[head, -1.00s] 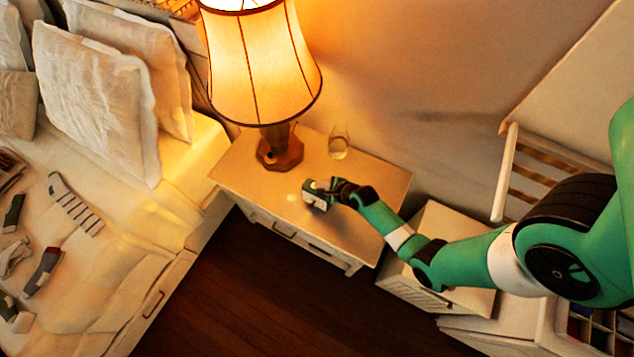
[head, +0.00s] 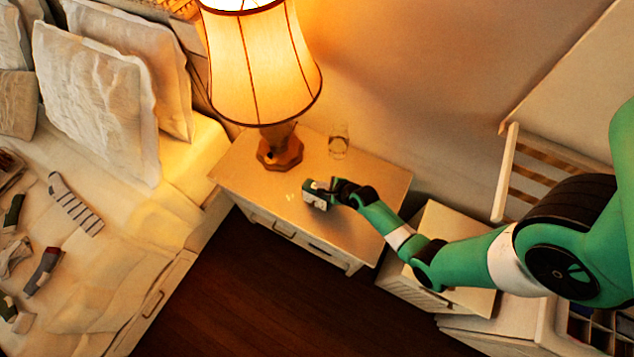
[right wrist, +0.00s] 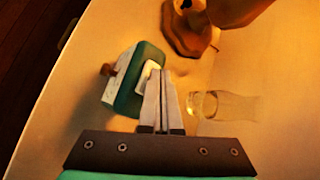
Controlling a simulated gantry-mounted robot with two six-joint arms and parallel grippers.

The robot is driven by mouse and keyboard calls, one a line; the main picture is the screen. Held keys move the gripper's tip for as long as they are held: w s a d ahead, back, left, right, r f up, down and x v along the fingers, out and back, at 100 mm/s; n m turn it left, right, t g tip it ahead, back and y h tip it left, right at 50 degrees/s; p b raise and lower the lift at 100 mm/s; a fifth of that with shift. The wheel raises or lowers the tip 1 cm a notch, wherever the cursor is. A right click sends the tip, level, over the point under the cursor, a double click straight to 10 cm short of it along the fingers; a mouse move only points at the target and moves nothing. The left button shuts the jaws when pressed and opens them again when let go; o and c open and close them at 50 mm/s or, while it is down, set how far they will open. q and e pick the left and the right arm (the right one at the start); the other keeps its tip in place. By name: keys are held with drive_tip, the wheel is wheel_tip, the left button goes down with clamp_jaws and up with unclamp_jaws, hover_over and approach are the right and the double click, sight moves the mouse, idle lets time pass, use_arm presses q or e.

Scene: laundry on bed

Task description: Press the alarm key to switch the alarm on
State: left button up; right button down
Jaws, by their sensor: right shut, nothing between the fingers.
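The alarm clock, a small green and white box (head: 314,198), sits on the nightstand near its front edge. In the right wrist view its green body (right wrist: 126,103) is left of my fingers, and a pale raised key (right wrist: 147,76) is on the side nearest them. My right gripper (head: 334,186) is shut and empty, at the right side of the clock. In the right wrist view its fingertips (right wrist: 162,74) are right beside the pale key and overlap its edge; I cannot tell whether they touch it. My left gripper is not in view.
The nightstand (head: 372,182) also holds a lit lamp (head: 262,70) behind the clock and a clear glass (head: 339,142) at the back. The bed with clothes and pillows (head: 95,95) is at the left. The nightstand's right part is bare.

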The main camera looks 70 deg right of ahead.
idle(0.3)
drive_tip(key=shift+f+b, duration=0.35)
drive_tip(key=shift+f, duration=0.15)
drive_tip(key=shift+r+p, duration=0.45)
drive_tip(key=shift+p, duration=0.15)
wheel_tip(320, 180, up, 6)
drive_tip(key=p, duration=0.6)
drive_tip(key=shift+r+p, duration=0.15)
drive_tip(key=shift+p, duration=0.2)
